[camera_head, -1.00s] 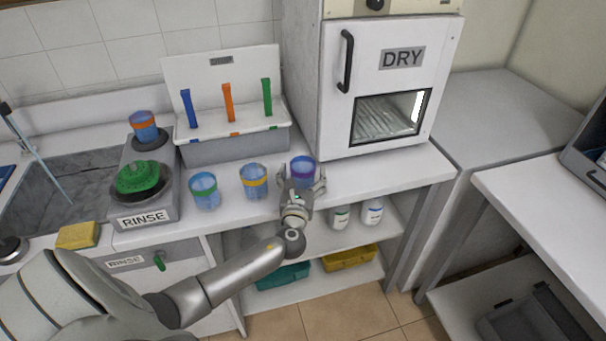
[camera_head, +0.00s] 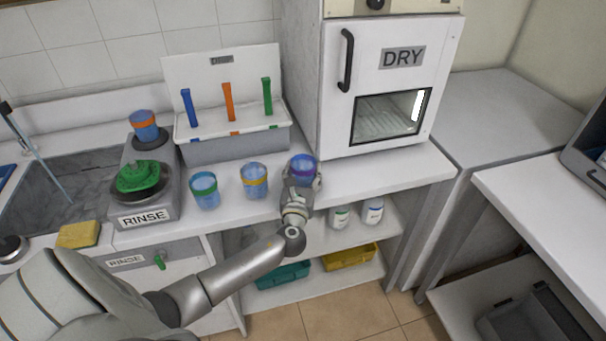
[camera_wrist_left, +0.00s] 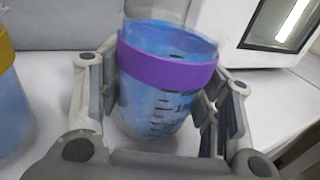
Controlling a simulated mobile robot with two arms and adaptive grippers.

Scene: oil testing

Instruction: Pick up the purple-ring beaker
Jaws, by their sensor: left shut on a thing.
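The purple-ring beaker (camera_head: 303,167) is blue and clear with a purple band near its rim. It stands upright at the right of the row of beakers on the white counter. My left gripper (camera_head: 302,180) is shut on it from the front, with a finger on each side. In the left wrist view the beaker (camera_wrist_left: 164,82) is upright between the fingers of the gripper (camera_wrist_left: 160,115), below its purple band. I cannot tell whether its base still touches the counter. My right gripper is not in view.
A yellow-ring beaker (camera_head: 254,181) stands just left of it, and a green-ring beaker (camera_head: 205,190) farther left. An orange-ring beaker (camera_head: 144,126) sits on the rinse unit (camera_head: 150,195). The drying cabinet (camera_head: 385,85) stands behind. Free counter (camera_head: 385,170) lies to the right.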

